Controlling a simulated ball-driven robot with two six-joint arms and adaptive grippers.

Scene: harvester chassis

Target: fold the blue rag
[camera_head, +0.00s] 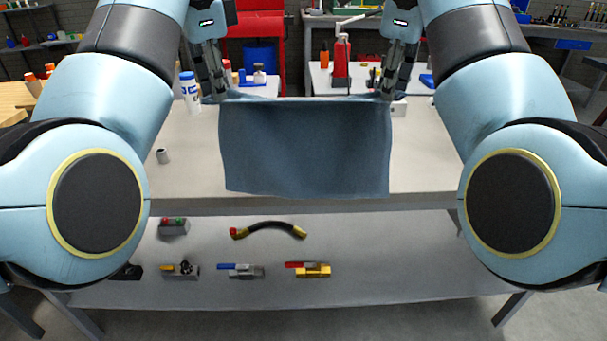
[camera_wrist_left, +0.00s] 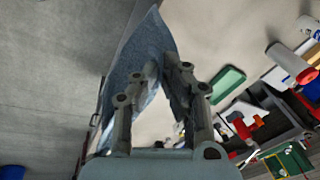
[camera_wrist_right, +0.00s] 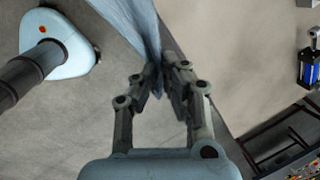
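In the left wrist view the rag (camera_wrist_left: 137,55) runs between the fingers (camera_wrist_left: 165,85). In the right wrist view the rag (camera_wrist_right: 143,28) is pinched between the fingertips (camera_wrist_right: 160,85). The table behind the rag is partly hidden.
The grey table (camera_head: 430,165) has bare room on both sides of the rag. A lower shelf (camera_head: 370,255) holds a hose (camera_head: 268,230) and several valves. A red tool (camera_head: 341,60) stands behind.

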